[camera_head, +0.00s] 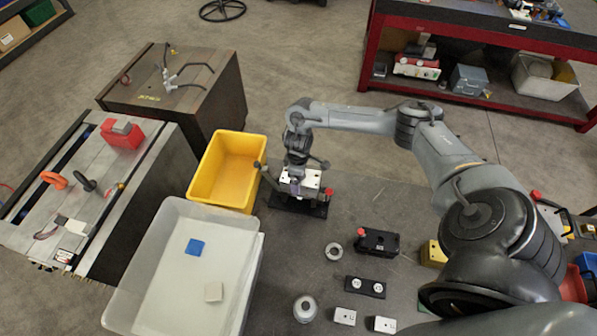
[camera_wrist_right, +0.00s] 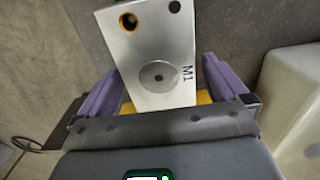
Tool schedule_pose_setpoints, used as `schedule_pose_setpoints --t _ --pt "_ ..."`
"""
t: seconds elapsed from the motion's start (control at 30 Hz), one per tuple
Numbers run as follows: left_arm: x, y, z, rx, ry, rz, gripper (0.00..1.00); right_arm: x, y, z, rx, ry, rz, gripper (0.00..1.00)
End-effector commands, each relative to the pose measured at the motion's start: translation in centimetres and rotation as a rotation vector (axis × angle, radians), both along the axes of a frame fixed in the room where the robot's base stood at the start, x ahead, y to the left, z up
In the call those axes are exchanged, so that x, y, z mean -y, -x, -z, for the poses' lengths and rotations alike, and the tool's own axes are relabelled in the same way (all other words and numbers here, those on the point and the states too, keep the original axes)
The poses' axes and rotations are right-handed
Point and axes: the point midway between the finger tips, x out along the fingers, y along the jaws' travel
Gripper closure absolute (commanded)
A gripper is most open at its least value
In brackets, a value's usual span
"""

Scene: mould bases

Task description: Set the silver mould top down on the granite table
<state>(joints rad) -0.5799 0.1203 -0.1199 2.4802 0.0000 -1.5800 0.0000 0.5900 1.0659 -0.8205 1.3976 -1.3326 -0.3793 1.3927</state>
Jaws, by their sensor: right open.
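The silver mould top (camera_head: 308,182) is a block at the far edge of the granite table (camera_head: 345,205), beside a dark mould base (camera_head: 315,208); whether it rests on the base is unclear. In the right wrist view the silver mould top (camera_wrist_right: 153,52) shows a round disc, a brass-ringed hole, a dark hole and the marking M1. My right gripper (camera_head: 298,188) is over it, with purple fingers (camera_wrist_right: 162,85) on either side. The fingers are open, with a gap at the block's right side. My left gripper is not in view.
A yellow bin (camera_head: 209,174) and a translucent tub (camera_head: 134,306) stand left of the gripper. A black mould block (camera_head: 377,242), a metal ring (camera_head: 334,251), a dark plate (camera_head: 365,287) and small silver blocks (camera_head: 345,316) lie nearer. Bare table lies between the tub and ring.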

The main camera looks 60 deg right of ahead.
Motion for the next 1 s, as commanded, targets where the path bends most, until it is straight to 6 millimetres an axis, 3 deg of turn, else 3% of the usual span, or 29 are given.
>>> schedule_pose_setpoints --t 0.3,0.87,1.0 --pt "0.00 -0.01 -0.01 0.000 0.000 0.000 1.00 -0.02 0.02 0.16 0.000 0.000 0.000 0.03" --pt "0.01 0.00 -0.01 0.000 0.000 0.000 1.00 -0.02 0.00 0.11 0.000 0.000 -0.001 0.89" --pt "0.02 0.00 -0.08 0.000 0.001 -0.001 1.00 0.00 -0.11 -0.08 0.003 -0.001 0.000 0.92"
